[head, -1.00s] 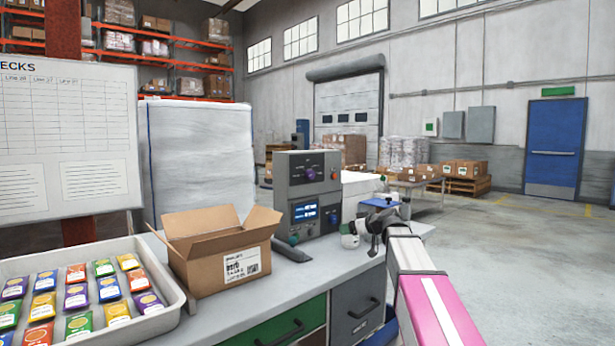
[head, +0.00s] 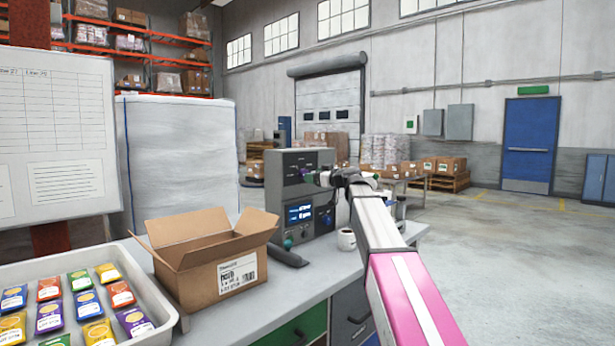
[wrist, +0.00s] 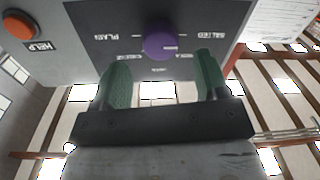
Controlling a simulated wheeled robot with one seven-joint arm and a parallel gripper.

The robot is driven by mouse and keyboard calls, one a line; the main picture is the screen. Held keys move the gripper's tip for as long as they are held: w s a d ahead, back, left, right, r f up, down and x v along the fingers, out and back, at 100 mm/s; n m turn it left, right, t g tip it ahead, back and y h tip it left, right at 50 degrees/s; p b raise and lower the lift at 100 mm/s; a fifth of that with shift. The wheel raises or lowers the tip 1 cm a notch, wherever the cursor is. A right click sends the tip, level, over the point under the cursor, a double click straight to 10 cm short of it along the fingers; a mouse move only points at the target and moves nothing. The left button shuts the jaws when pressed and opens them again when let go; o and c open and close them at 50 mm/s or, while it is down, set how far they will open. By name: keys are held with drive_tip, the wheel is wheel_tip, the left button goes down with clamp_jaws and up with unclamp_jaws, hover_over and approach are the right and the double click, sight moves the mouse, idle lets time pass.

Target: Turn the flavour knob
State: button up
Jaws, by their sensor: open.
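The purple flavour knob (wrist: 160,43) is on the dark face of a grey control box (head: 276,200). In the wrist view it has a light pointer mark, with labels including PLAIN and SALTED around it. My gripper (wrist: 161,61) is open, its two green fingers on either side of the knob's line. The knob shows between and just beyond the fingertips; I cannot tell whether they touch it. In the head view my gripper (head: 318,178) is in front of the upper panel and covers part of it.
Below the panel are a blue display (head: 299,213) and a white mug (head: 346,239). An open carton (head: 205,275) and a tray (head: 160,318) of colourful packets stand on the counter to the left. Floor at right is clear.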

drive_tip(key=shift+x, duration=2)
drive_tip(key=c, duration=0.9)
drive_tip(key=shift+m, duration=0.3)
drive_tip(key=m, duration=1.3)
drive_tip(key=m+t, duration=0.1)
drive_tip(key=m, duration=1.2)
drive_tip(key=shift+s+f+m+h, duration=0.1)
drive_tip(key=shift+f+m+h, duration=0.05)
drive_tip(key=shift+m+h, duration=0.25)
drive_tip(key=shift+m, duration=0.3)
